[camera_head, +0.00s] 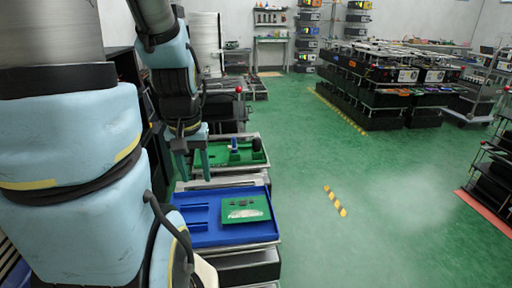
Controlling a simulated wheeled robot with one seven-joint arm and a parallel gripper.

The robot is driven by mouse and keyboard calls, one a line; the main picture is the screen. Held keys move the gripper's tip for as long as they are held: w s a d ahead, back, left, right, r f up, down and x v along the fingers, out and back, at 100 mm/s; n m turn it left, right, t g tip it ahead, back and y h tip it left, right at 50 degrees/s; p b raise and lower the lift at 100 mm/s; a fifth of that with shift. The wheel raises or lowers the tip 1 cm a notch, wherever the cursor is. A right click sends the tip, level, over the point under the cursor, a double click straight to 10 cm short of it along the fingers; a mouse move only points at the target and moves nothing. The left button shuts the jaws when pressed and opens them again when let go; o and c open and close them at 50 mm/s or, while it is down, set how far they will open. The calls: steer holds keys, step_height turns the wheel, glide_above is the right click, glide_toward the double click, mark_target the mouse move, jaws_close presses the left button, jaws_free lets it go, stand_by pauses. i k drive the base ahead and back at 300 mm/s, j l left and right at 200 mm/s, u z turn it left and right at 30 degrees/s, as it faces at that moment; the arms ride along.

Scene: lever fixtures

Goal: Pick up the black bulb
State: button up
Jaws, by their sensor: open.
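A small dark rounded object (257,145), which looks like the black bulb, sits at the right side of a green tray (222,159) on the bench. It is too small to make out in detail. My gripper (191,166) hangs with its fingers pointing down, apart and with nothing seen between them. It is to the left of the dark object, by the left end of the green tray.
A small blue upright object (234,145) stands on the green tray, left of the dark one. Nearer, a blue tray (190,238) holds a green board (246,209). Black racks (365,100) stand farther back.

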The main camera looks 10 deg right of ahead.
mark_target(257, 142)
steer(key=l+u, duration=0.1)
steer(key=l, duration=1.1)
steer(key=k+l+u, duration=0.1)
steer(key=l, duration=1.1)
steer(key=l+u, duration=0.75)
steer(key=l, duration=0.3)
steer(key=l+u, duration=0.4)
steer(key=k+l+u, duration=0.15)
steer(key=l+u, duration=0.2)
steer(key=l, duration=0.2)
steer(key=k+l+u, duration=0.15)
steer(key=l+u, duration=0.25)
steer(key=i+l+u, duration=0.15)
steer(key=l+u, duration=0.25)
steer(key=l, duration=0.15)
steer(key=l+u, duration=0.35)
steer(key=l, duration=0.15)
steer(key=l+u, duration=0.4)
steer(key=l, duration=0.2)
